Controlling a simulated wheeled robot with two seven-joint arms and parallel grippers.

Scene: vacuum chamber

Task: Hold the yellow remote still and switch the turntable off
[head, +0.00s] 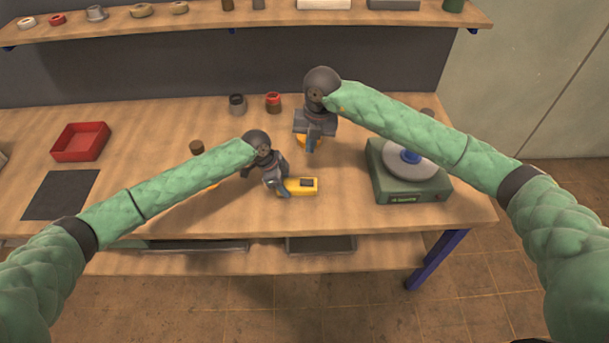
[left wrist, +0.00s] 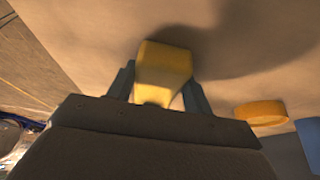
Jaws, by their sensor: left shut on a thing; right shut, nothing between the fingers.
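The yellow remote (head: 300,187) lies on the wooden bench with a dark patch on its right part. My left gripper (head: 283,188) is shut on its left end; the remote also shows between the fingers in the left wrist view (left wrist: 165,68). My right gripper (head: 312,144) is shut and empty, above the bench behind the remote. The turntable (head: 408,185) is a green box with a pale round plate and a blue centre, at the bench's right. A small light shows on its front face. My right arm crosses in front of part of it.
An orange-yellow disc (left wrist: 260,113) lies near the remote, partly behind my right gripper in the head view. A red tray (head: 80,142) and a dark mat (head: 60,195) are at left. A grey cup (head: 237,104) and a red jar (head: 273,102) stand at the back.

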